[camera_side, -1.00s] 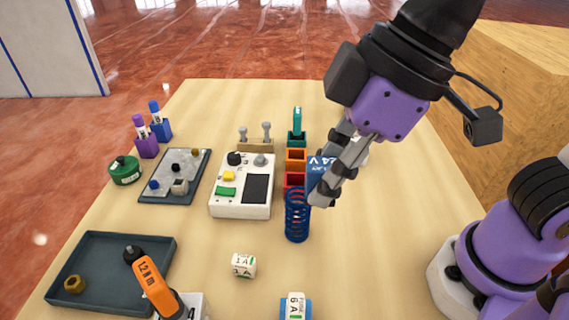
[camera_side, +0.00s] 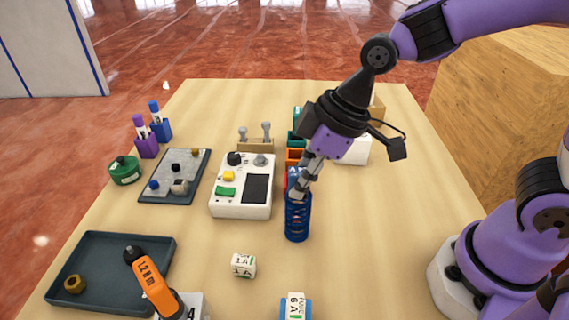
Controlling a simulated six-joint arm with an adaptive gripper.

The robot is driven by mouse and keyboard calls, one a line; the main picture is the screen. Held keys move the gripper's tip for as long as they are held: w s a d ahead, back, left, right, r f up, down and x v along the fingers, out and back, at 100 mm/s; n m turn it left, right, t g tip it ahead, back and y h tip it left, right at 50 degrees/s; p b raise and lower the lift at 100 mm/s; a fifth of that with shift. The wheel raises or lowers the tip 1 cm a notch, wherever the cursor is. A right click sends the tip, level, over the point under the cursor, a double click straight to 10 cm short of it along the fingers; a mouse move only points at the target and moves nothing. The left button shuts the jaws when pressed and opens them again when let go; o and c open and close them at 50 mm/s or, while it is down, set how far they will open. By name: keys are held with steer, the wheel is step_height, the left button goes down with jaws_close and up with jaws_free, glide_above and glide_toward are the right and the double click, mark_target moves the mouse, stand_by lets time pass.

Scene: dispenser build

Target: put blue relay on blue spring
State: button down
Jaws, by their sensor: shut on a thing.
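The blue spring (camera_side: 297,222) stands upright on the table, right of the white control box. My gripper (camera_side: 299,192) is directly above the spring, its fingertips at the spring's upper end. It is shut on the blue relay (camera_side: 291,178), of which only a small blue part shows beside the fingers. The relay is at the top of the spring. The fingers hide most of it, so I cannot tell whether it touches the spring or sits a little above it.
Close behind the spring stands a row of coloured holders, including an orange one (camera_side: 295,156). The white control box (camera_side: 241,187) is to the left. A white die-like cube (camera_side: 243,265) and a blue-based block (camera_side: 295,308) lie in front.

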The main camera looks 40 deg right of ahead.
steer(key=shift+f, duration=0.15)
steer(key=c, duration=0.7)
jaws_free()
steer(key=v, duration=1.2)
steer(key=s+d+f+m+t+h, duration=0.2)
steer(key=s+d+f+m+h, duration=0.1)
steer(key=d+m, duration=0.6)
steer(key=shift+f, duration=0.85)
